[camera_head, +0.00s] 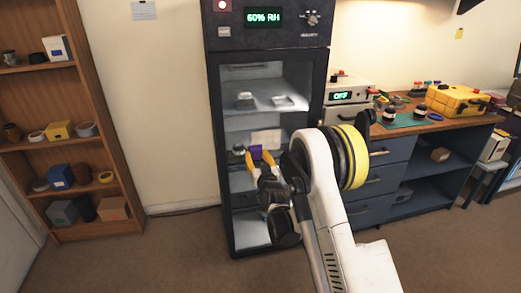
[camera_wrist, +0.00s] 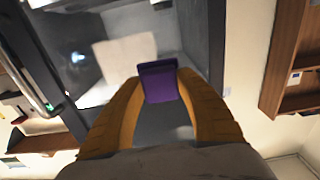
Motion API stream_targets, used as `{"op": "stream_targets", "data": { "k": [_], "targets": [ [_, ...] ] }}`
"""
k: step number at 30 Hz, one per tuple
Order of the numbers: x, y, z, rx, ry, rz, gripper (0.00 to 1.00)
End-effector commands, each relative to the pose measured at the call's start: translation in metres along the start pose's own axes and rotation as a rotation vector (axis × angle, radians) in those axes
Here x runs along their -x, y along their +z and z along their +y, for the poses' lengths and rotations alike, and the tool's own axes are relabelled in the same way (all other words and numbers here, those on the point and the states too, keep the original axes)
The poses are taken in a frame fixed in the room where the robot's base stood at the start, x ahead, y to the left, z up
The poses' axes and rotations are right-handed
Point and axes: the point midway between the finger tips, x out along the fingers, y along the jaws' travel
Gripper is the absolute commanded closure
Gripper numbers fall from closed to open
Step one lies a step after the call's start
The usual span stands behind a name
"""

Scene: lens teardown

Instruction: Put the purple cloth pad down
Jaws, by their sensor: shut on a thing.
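The purple cloth pad (camera_wrist: 160,82) is held between the two yellow-orange fingers of my gripper (camera_wrist: 158,88) in the wrist view. In the head view the pad (camera_head: 255,153) shows as a small purple patch between the fingertips of my gripper (camera_head: 262,157). The gripper is shut on it. The pad is at the front of the dark cabinet (camera_head: 213,150) with its shelves open to view. I cannot tell how far inside the cabinet it is. The arm hides part of the lower shelves.
Inside the cabinet, small items (camera_head: 245,98) sit on the upper shelf and a pale sheet (camera_head: 266,138) shows lower down. A wooden shelf unit (camera_head: 92,80) stands at the left. A workbench (camera_head: 440,124) with a yellow case (camera_head: 457,101) stands at the right. Floor is clear at left.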

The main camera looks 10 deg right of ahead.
Motion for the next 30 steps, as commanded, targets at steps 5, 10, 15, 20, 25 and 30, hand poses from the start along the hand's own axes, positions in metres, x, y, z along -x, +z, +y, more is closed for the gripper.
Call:
{"op": "stream_targets", "data": {
  "k": [5, 10, 15, 20, 25, 30],
  "targets": [
    [0.01, -0.01, 0.0, 0.0, 0.0, 0.0, 0.83],
    [0.053, -0.046, 0.0, -0.001, 0.0, 0.0, 0.83],
    [0.11, -0.082, 0.0, 0.0, 0.0, 0.0, 0.83],
    [0.151, -0.102, 0.0, 0.0, 0.0, 0.0, 0.83],
    [0.168, -0.109, 0.0, 0.0, 0.0, 0.0, 0.83],
    [0.169, -0.11, 0.0, 0.0, 0.0, 0.0, 0.83]
  ]
}}
